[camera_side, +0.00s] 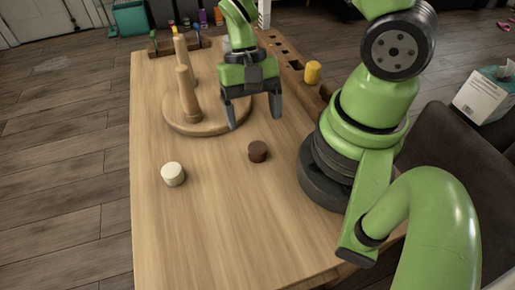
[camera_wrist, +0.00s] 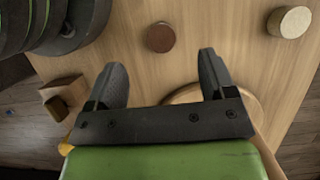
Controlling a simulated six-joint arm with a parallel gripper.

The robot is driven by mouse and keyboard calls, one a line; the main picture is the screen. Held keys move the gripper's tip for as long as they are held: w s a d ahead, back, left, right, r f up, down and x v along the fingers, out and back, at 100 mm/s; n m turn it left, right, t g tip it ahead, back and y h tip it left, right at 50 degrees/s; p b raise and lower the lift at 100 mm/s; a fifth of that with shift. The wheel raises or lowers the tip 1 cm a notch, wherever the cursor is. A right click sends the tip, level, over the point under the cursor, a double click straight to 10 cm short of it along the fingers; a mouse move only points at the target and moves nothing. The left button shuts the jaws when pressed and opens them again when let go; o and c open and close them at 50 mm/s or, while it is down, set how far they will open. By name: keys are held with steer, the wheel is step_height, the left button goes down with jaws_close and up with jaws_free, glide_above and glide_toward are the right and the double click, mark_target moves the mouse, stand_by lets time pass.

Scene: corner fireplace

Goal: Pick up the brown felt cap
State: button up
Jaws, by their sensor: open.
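The brown felt cap (camera_side: 258,151) is a small dark cylinder standing on the wooden table, right of the table's middle in the side view. It also shows in the wrist view (camera_wrist: 160,37), beyond the fingertips and between their lines. My gripper (camera_side: 254,116) is open and empty above the table, behind the cap in the side view and apart from it. Its two dark fingers show spread in the wrist view (camera_wrist: 162,66).
A cream cap (camera_side: 173,174) stands to the left. A round wooden base (camera_side: 205,122) with upright pegs is behind my gripper. A yellow cylinder (camera_side: 312,72) sits by a wooden rack (camera_side: 290,66) at the right edge. The table's front is clear.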

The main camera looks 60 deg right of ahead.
mark_target(257, 147)
steer(key=shift+f, duration=1.25)
steer(key=shift+x, duration=2.45)
steer(key=c, duration=0.9)
